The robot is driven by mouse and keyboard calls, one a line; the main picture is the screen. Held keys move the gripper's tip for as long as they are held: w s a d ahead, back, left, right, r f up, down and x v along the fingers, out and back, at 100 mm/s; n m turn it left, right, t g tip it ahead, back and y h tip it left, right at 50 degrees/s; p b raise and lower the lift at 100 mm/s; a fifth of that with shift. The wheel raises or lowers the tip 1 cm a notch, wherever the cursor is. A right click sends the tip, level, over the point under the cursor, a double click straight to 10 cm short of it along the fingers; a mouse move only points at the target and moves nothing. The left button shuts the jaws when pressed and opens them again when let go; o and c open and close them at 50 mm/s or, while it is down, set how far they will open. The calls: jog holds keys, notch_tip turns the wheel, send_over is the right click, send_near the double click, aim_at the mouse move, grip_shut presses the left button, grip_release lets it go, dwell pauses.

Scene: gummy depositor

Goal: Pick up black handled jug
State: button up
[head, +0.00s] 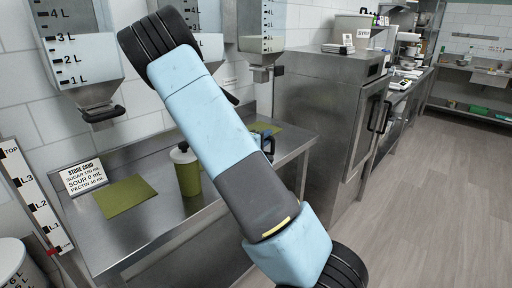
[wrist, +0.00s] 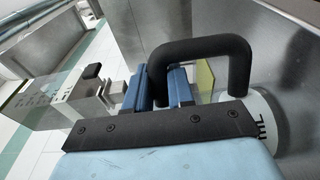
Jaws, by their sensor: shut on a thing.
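The jug's black handle (wrist: 205,48) arches across the middle of the wrist view. The jug's pale body (wrist: 264,112), with dark lettering, shows at the lower right of that view, partly hidden by my wrist. My gripper (wrist: 162,88) has its blue fingers shut on the near leg of the handle. In the head view, only a small part of my gripper (head: 263,135) shows behind my arm, over the bench. The jug is mostly hidden there, and I cannot tell whether it touches the bench.
Graduated hoppers (head: 75,50) hang above. A steel cabinet (head: 325,110) stands right; floor (head: 420,200) is clear.

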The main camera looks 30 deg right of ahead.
jog(key=shift+f, duration=0.1)
grip_shut()
